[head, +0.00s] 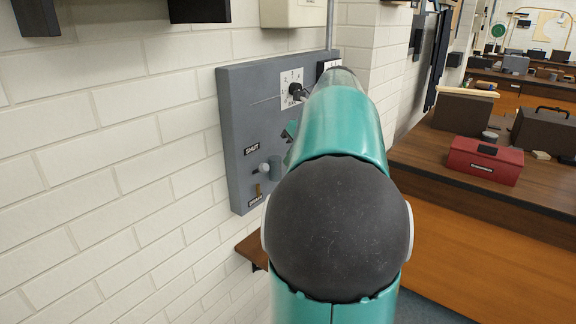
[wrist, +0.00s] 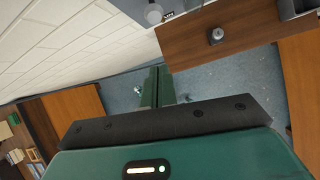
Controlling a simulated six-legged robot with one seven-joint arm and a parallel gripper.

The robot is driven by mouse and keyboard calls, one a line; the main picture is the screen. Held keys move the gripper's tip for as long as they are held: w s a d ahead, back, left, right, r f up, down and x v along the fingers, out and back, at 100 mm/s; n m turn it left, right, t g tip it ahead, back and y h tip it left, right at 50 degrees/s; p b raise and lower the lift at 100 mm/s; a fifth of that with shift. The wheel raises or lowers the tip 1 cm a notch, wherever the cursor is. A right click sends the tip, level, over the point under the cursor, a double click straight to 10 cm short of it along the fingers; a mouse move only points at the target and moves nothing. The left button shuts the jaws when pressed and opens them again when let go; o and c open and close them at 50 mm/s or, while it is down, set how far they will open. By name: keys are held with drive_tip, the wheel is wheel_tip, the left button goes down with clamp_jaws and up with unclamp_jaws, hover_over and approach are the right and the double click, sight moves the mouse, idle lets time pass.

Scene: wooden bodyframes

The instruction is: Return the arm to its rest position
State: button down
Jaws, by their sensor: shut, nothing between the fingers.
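My teal arm with a dark round joint fills the middle of the head view and reaches toward a grey wall panel (head: 232,120). My gripper is mostly hidden behind the arm there. In the wrist view my gripper (wrist: 157,72) shows two green fingers side by side, shut with nothing between them. The fingers point over the blue-grey floor (wrist: 205,90), apart from any object.
A brick wall (head: 100,170) stands at left. A wooden bench (head: 480,240) with a red toolbox (head: 484,161) is at right. A wooden shelf (wrist: 245,38) lies near the fingers.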

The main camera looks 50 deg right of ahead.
idle(0.6)
drive_tip(key=a+f+n, duration=0.3)
drive_tip(key=a+n, duration=1.5)
drive_tip(key=a, duration=0.5)
drive_tip(key=s+a+f+n, duration=0.4)
drive_tip(key=a+n, duration=0.4)
drive_tip(key=n, duration=0.1)
drive_tip(key=s+a+f+n+h, duration=0.1)
drive_tip(key=s+a+f+n, duration=0.3)
drive_tip(key=a+n, duration=0.3)
drive_tip(key=s+n, duration=0.1)
drive_tip(key=n, duration=0.2)
drive_tip(key=shift+a+f, duration=0.3)
drive_tip(key=shift+a, duration=0.05)
drive_tip(key=shift+d, duration=0.25)
